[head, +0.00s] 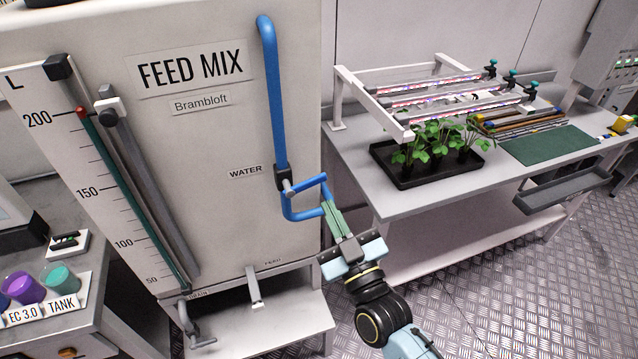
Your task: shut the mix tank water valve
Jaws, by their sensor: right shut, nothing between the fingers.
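The white mix tank (205,140) is labelled FEED MIX. A blue water pipe (273,95) runs down its front to a dark valve body (283,177) beside the WATER label (246,172). A blue lever (308,184) sticks out sideways from the valve, to the right and toward me. Blue pipe (304,215) also shows below the valve. My right gripper (328,206) is shut and empty, its green fingertips close to the right end of the blue parts. I cannot tell whether they touch. My left gripper is not in view.
A level scale (90,190) with a tube is on the tank's left. Drain (190,325) and feed (254,287) fittings sit low on the front. A bench (450,195) with a plant tray (405,178) stands right. The metal floor (500,290) is open at lower right.

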